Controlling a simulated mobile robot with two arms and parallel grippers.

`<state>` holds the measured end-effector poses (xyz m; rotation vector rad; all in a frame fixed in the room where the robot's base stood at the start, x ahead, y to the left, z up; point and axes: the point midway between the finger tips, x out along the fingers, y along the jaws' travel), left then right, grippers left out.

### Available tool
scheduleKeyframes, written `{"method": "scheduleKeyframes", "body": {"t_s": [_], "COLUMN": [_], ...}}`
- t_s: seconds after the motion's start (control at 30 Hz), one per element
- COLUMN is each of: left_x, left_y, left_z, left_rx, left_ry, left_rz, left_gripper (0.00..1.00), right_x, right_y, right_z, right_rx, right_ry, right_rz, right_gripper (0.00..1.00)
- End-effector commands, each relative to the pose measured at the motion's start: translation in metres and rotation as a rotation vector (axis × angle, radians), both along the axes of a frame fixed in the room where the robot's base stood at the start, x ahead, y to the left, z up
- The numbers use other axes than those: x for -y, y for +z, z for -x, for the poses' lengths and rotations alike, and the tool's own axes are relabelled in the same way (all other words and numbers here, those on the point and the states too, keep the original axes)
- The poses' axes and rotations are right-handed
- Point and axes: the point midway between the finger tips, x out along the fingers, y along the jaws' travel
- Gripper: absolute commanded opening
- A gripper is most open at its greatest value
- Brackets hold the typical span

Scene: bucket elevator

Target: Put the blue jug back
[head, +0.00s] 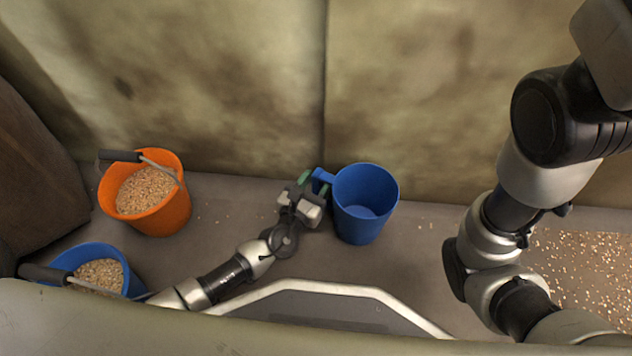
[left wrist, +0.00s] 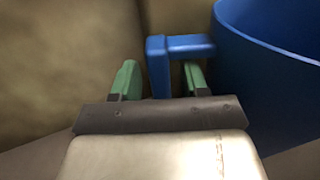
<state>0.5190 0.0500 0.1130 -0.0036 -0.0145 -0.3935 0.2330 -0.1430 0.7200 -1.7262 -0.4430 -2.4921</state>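The blue jug (head: 364,205) stands upright on the grey surface against the back wall, and its inside looks empty. Its handle (head: 323,177) points left. My left gripper (head: 312,184) is at the handle. In the left wrist view, the green fingertips (left wrist: 160,80) are spread, with the jug's handle (left wrist: 160,68) between them. A gap shows between the left finger and the handle; the right finger is close to it, and contact is unclear. The jug's wall (left wrist: 262,70) rises just right of the fingers. My right arm is at the right, but its gripper does not show.
An orange bucket (head: 171,212) of grain with a dark-gripped handle stands at the left. A blue bucket (head: 127,275) of grain is in front of it, partly hidden. Loose grain (head: 590,262) covers the floor at the right. The floor around the jug is mostly clear.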

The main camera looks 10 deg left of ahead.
Motion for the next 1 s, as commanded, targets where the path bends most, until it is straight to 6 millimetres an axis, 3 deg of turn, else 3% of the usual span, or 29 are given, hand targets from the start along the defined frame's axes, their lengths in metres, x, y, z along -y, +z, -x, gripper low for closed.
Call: {"method": "scheduleKeyframes", "body": {"t_s": [0.2, 0.63, 1.0], "left_x": [-0.002, -0.027, -0.029], "left_y": [0.004, 0.004, 0.002], "left_z": [0.003, 0.063, 0.07], "left_rx": [-0.001, 0.0, 0.001], "left_ry": [0.001, 0.0, 0.0], "left_rz": [-0.001, -0.002, 0.0], "left_gripper": [0.45, 0.45, 0.45], "right_x": [0.0, 0.0, 0.0], "right_y": [0.002, 0.029, 0.03], "right_z": [0.0, 0.0, 0.0], "right_rx": [0.0, 0.0, -0.001], "right_ry": [0.0, -0.001, -0.001], "right_rz": [0.0, 0.0, 0.0], "right_gripper": [0.0, 0.0, 0.0]}}
